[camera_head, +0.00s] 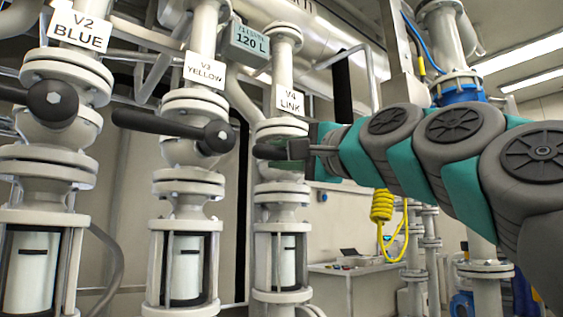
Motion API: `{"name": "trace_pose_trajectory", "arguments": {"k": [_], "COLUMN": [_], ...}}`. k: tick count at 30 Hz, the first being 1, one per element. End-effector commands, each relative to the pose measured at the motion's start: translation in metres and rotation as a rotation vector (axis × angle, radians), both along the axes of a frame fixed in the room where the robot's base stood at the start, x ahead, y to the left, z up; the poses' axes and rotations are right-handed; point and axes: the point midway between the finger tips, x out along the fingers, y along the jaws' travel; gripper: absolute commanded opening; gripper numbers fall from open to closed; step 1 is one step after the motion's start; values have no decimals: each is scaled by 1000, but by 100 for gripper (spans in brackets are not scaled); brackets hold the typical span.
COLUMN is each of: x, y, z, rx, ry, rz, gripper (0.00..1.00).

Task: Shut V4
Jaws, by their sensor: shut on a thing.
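The V4 valve stands on the third white vertical pipe, under a label reading "V4 LINK" (291,101). Its dark lever (266,152) lies roughly level across the pipe, with its rounded end showing at the left. My gripper (294,149) reaches in from the right and is shut on the V4 lever. The jaws and arm hide the lever's pivot and part of the valve body. Below the valve is a flanged sight glass (289,262).
V3 "YELLOW" (205,71) and V2 "BLUE" (80,30) stand left, with black levers (160,123) (25,97) pointing left across their pipes. A display reads "120 L" (250,43). A yellow coiled hose (381,206) and a workbench (345,270) are behind my arm.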

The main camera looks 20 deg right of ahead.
Motion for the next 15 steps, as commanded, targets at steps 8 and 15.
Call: {"name": "trace_pose_trajectory", "arguments": {"k": [8,15], "x": [-2,-2], "y": [-1,-1], "z": [8,8], "rx": [53,58], "ry": [10,11], "rz": [-1,-1], "gripper": [0,0]}}
